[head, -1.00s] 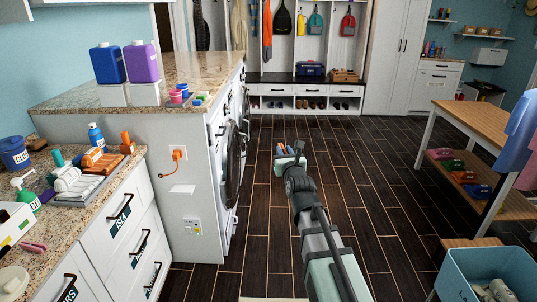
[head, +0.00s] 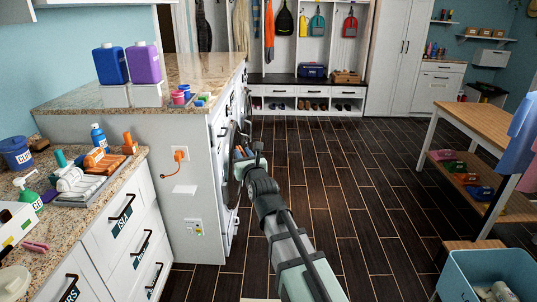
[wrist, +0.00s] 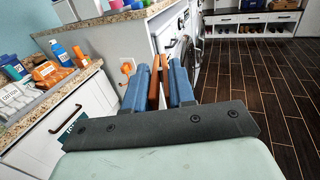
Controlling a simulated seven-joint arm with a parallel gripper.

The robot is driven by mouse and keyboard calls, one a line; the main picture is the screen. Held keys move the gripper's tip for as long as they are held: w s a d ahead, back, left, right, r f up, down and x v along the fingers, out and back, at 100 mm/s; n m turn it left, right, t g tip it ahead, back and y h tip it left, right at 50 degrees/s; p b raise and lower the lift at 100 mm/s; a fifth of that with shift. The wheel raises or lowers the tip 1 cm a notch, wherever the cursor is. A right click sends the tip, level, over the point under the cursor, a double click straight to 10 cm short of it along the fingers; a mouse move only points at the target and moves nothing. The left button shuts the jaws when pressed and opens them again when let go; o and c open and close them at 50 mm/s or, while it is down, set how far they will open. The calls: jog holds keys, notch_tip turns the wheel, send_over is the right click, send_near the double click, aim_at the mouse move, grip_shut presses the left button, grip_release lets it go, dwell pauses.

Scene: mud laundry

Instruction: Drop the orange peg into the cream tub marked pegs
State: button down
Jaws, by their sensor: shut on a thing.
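My gripper (head: 246,153) is in front of the washer side of the counter block, above the floor. In the wrist view its blue fingers (wrist: 159,68) are shut on the orange peg (wrist: 153,92), which stands between them and looks orange-brown. I cannot make out a cream tub marked pegs. A round cream thing (head: 13,281) is cut off at the lower left of the head view, with no readable label.
Two jugs stand on the higher counter (head: 190,68).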

jog(key=s+a+n+g+y, duration=0.2)
jog(key=s+a, duration=0.3)
jog(key=a, duration=0.6)
jog(key=s+a+n+g+y, duration=0.15)
jog(key=s+a, duration=0.35)
jog(key=a, duration=0.6)
jog(key=s+a+n+g+y, duration=0.1)
jog(key=s+a+n+y, duration=0.3)
jog(key=a, duration=0.7)
jog(key=s+a+r+n+g+y, duration=0.25)
jog(key=s+a+g, duration=0.35)
jog(key=s+a, duration=1)
jog(key=s+a+r+n+g+y, duration=0.1)
jog(key=s+a+n+g, duration=0.4)
jog(key=s+a, duration=1.15)
notch_tip(320, 180, down, 6)
jog(key=w+a+m+g, duration=0.1)
jog(key=w+a, duration=0.1)
jog(key=shift+r, duration=0.1)
jog(key=c, duration=0.9)
grip_release()
jog(key=shift+o, duration=0.2)
